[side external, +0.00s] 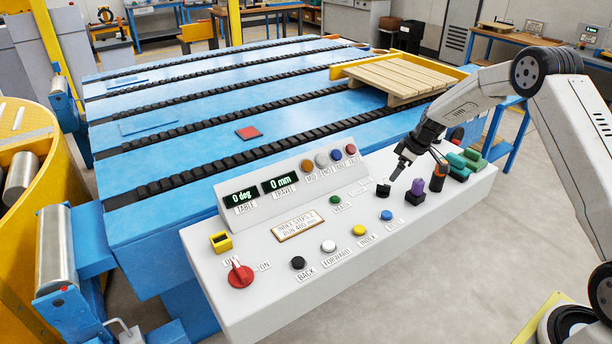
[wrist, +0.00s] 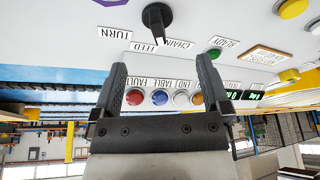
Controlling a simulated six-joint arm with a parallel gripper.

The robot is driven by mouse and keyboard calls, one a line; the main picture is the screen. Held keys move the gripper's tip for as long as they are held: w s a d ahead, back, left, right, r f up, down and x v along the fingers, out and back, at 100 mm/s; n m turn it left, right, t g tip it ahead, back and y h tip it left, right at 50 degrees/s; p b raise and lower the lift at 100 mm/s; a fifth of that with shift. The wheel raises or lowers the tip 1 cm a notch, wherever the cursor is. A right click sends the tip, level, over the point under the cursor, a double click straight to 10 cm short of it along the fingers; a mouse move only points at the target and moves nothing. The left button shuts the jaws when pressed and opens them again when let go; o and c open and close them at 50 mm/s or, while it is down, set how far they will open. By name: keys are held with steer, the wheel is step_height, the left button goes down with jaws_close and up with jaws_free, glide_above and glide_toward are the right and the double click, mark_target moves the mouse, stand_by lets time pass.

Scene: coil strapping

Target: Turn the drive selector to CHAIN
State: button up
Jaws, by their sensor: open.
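The drive selector is a black knob (wrist: 157,16) on the white console, at the top middle of the wrist view. The labels TURN (wrist: 114,33), FEED (wrist: 143,47) and CHAIN (wrist: 178,44) stand around it, upside down. Its bar points down in that view, between FEED and CHAIN; I cannot tell which it is set to. In the side external view the knob (side external: 384,191) shows just below my gripper (side external: 397,172). My gripper is open and empty; its two fingers also show in the wrist view (wrist: 160,66), apart from the knob.
A purple-topped control (side external: 417,187), an orange-topped one (side external: 438,176) and green ones (side external: 458,161) stand close to the right. A green READY lamp (side external: 334,200) is to the left. A red rotary switch (side external: 240,275) and several push buttons lie along the console's front.

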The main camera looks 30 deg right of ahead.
mark_target(384, 185)
steer(key=m+h, duration=0.1)
steer(key=m, duration=0.2)
steer(key=a+m+g+h, duration=0.1)
steer(key=m, duration=0.1)
steer(key=a+f+m, duration=0.1)
steer(key=m, duration=0.2)
steer(key=shift+s+a+m+g+h, duration=0.2)
steer(key=shift+m+g+h, duration=0.1)
steer(key=shift+g+h, duration=0.1)
steer(key=shift+w+a+r+m+t+h, duration=0.15)
steer(key=shift+w+a+m+h, duration=0.3)
steer(key=shift+m, duration=0.95)
steer(key=shift+w+a+r+m+t+h, duration=0.2)
steer(key=shift+m+h, duration=0.4)
steer(key=shift+m, duration=0.8)
steer(key=shift+w+a+r+m+g+h, duration=0.1)
steer(key=shift+w+a+r+m+h, duration=0.35)
steer(key=shift+m, duration=0.95)
steer(key=shift+s+d+f, duration=0.1)
steer(key=shift+s+f, duration=0.1)
steer(key=shift+f, duration=0.15)
steer(key=shift+x, duration=3.75)
steer(key=shift+d, duration=0.1)
steer(key=shift+c, duration=0.2)
